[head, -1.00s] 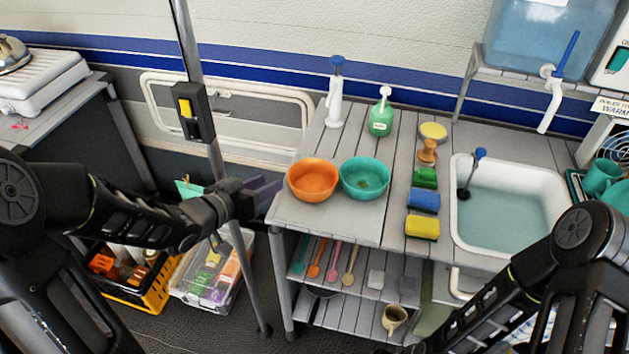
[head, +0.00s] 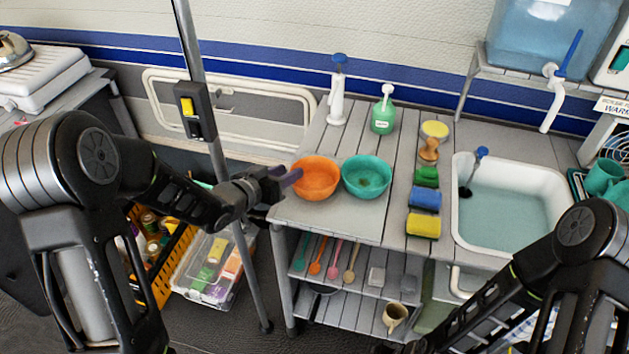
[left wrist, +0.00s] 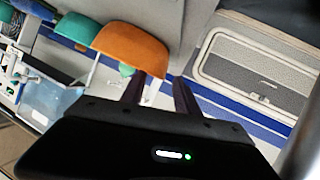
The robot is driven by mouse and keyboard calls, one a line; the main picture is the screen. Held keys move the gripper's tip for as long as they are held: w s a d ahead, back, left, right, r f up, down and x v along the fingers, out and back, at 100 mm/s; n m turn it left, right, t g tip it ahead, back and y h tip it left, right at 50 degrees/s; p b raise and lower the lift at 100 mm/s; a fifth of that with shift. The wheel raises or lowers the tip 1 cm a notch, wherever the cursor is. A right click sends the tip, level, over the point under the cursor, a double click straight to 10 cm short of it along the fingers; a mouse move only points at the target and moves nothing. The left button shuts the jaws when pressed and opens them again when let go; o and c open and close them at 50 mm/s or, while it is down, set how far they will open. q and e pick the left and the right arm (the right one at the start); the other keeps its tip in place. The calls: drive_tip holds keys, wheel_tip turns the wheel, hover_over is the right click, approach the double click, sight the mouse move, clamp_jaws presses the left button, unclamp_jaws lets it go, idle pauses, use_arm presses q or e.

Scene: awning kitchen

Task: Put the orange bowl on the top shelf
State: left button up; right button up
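The orange bowl (head: 316,180) stands upright on the left front of the slatted counter (head: 335,222), right beside the teal bowl (head: 366,178). My left gripper (head: 291,177) is at the orange bowl's left rim. In the left wrist view its two fingers (left wrist: 158,98) are apart, with the edge of the orange bowl (left wrist: 128,45) seen beyond and between them. I cannot tell whether they touch it. Under the counter, an upper shelf (head: 340,287) holds several utensils and two grey blocks. My right arm enters at lower right; its gripper is out of view.
Sponges (head: 424,200) and a white sink (head: 555,205) lie to the right on the counter. A green soap bottle (head: 383,115) and a white pump bottle (head: 337,100) stand behind. A lower shelf holds a mug (head: 394,316). A metal pole (head: 206,90) stands left of the counter.

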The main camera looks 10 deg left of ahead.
sight(300, 165)
use_arm(q)
drive_tip(key=p+x, duration=0.1)
drive_tip(key=x, duration=0.3)
drive_tip(key=shift+w, duration=0.45)
clamp_jaws()
idle(0.3)
